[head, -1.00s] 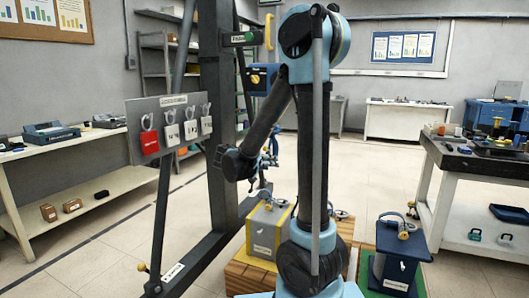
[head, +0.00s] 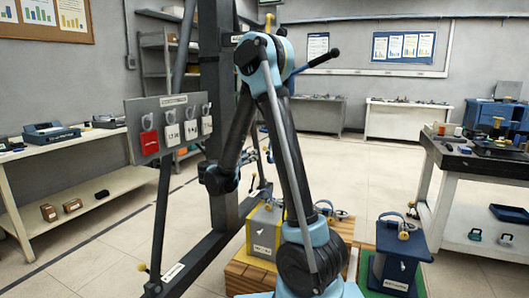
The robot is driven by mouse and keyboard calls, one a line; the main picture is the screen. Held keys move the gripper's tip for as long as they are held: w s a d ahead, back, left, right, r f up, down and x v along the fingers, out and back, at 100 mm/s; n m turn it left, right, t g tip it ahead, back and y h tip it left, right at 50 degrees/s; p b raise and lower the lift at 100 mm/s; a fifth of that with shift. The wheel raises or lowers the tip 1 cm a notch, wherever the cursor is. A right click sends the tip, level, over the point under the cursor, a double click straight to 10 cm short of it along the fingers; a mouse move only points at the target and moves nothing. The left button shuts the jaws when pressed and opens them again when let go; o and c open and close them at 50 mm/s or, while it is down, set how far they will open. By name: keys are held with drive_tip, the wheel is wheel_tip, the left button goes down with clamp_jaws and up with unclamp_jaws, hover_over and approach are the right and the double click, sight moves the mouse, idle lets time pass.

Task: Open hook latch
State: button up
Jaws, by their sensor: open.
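My gripper (head: 250,158) shows only in part, small and dark, behind my arm and to the right of its dark wrist. It is in front of the black upright post (head: 216,60), above the grey and yellow box (head: 264,232). Its fingertips are hard to make out, and nothing can be seen held in it. I cannot pick out a hook latch for certain. The grey and yellow box and the dark blue box (head: 393,262) carry small metal and brass fittings on top, too small to tell apart.
A grey panel (head: 143,112) with a red tag and pale tags hangs left of the post. The post's long dark foot runs along the floor. A white-legged workbench (head: 435,165) stands at the right, a shelf table (head: 85,140) at the left. Open floor lies behind.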

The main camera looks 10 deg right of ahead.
drive_tip(key=x, duration=1.3)
drive_tip(key=shift+w+d, duration=0.2)
clamp_jaws()
